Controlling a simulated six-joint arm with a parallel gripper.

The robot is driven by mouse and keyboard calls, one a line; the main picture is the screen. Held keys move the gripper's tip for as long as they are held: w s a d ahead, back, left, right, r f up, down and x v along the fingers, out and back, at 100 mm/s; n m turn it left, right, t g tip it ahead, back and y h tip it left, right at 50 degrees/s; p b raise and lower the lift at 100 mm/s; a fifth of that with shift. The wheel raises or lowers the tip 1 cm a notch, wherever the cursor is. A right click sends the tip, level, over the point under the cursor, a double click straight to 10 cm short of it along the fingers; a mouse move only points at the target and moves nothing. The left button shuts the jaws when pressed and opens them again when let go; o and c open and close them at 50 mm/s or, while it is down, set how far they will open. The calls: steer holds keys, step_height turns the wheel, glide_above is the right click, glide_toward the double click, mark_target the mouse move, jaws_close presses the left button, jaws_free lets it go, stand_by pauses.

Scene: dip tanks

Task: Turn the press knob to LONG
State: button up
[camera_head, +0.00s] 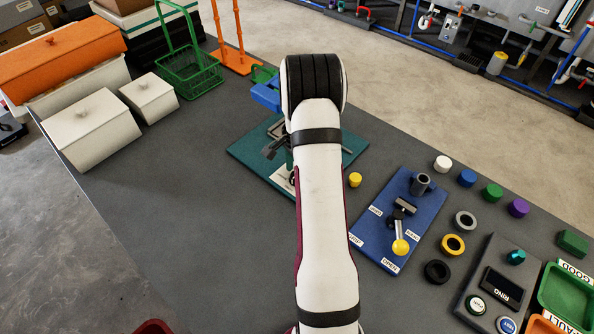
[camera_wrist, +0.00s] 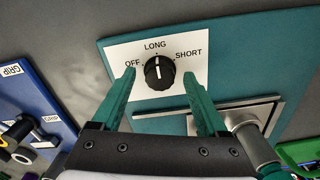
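The press knob (camera_wrist: 152,76) is black and round, on a white label plate (camera_wrist: 118,52) marked OFF, LONG and SHORT. Its white pointer line points up toward LONG, between OFF on the left and SHORT on the right. My gripper (camera_wrist: 159,74) is open, with one green finger on each side of the knob and a visible gap to each. I cannot tell how far its tips are above the plate. In the head view, my arm hides the knob and most of the gripper. The press's teal base (camera_head: 246,153) shows beside the arm.
A blue board (camera_head: 378,228) with a yellow-knobbed lever stands right of my arm, with several coloured caps and rings beyond it. A dark button panel (camera_head: 476,285) is at lower right. White lidded boxes (camera_head: 91,128) and a green basket (camera_head: 190,72) are at upper left.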

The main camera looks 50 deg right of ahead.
steer(key=shift+r, duration=0.1)
step_height(320, 180, up, 16)
steer(key=shift+f, duration=0.2)
stand_by(0.4)
steer(key=s+a+r+n, duration=0.2)
steer(key=a+n, duration=0.1)
steer(key=a, duration=0.5)
steer(key=s+a+r+n+y, duration=0.1)
steer(key=s+a+r+n, duration=0.15)
steer(key=a, duration=0.55)
steer(key=s+a+r+n, duration=0.1)
steer(key=a+r+n, duration=0.15)
steer(key=a, duration=0.55)
steer(key=s+a+f+n, duration=0.3)
steer(key=s+a+n, duration=0.4)
steer(key=s+a, duration=0.4)
steer(key=s, duration=0.2)
steer(key=shift+s+n+y, duration=0.3)
steer(key=shift+s+y, duration=0.05)
steer(key=shift+y, duration=0.05)
